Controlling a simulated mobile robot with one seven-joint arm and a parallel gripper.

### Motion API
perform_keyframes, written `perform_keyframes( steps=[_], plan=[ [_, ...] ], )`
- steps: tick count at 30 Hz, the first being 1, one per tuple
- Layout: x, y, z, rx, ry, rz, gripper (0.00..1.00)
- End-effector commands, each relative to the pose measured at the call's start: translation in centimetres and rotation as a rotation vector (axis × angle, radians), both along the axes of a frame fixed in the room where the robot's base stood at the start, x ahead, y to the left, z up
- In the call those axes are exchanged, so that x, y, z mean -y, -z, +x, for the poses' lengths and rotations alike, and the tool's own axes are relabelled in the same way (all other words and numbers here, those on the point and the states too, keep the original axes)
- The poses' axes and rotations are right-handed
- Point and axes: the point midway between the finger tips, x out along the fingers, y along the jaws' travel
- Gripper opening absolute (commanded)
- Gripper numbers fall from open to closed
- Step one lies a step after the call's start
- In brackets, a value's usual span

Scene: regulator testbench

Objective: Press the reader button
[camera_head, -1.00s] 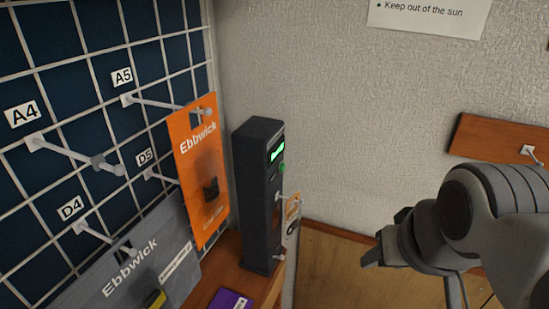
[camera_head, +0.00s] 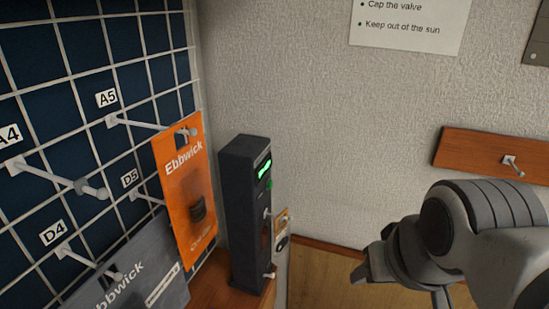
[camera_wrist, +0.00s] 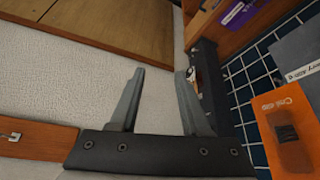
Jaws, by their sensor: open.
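The reader (camera_head: 245,215) is a tall dark box standing on a wooden ledge beside the wire grid, with a lit green display (camera_head: 264,169) near its top. A small green button (camera_head: 269,184) sits just under the display. In the wrist view the reader (camera_wrist: 208,85) shows as a dark shape just right of the fingers, and its button cannot be made out. My gripper (camera_head: 362,272) is to the right of the reader, apart from it. In the wrist view my gripper (camera_wrist: 158,100) has its two fingers spread with nothing between them.
An orange Ebbwick packet (camera_head: 185,190) hangs on a hook left of the reader, and a grey Ebbwick packet (camera_head: 135,275) hangs lower. A small tag (camera_head: 281,230) hangs at the reader's right side. A wooden hook board (camera_head: 480,153) is on the wall. The wall between is bare.

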Motion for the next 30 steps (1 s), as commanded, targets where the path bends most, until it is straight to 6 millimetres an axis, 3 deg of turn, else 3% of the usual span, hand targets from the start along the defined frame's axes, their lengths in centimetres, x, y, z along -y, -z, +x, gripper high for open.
perform_keyframes(
  steps=[1, 6, 8, 30],
  plan=[
    [0.0, 0.0, 0.0, 0.0, 0.0, 0.0, 0.38],
    [0.0, 0.0, 0.0, 0.0, 0.0, 0.0, 0.08],
    [0.0, 0.0, 0.0, 0.0, 0.0, 0.0, 0.0],
    [0.0, 0.0, 0.0, 0.0, 0.0, 0.0, 0.0]
  ],
)
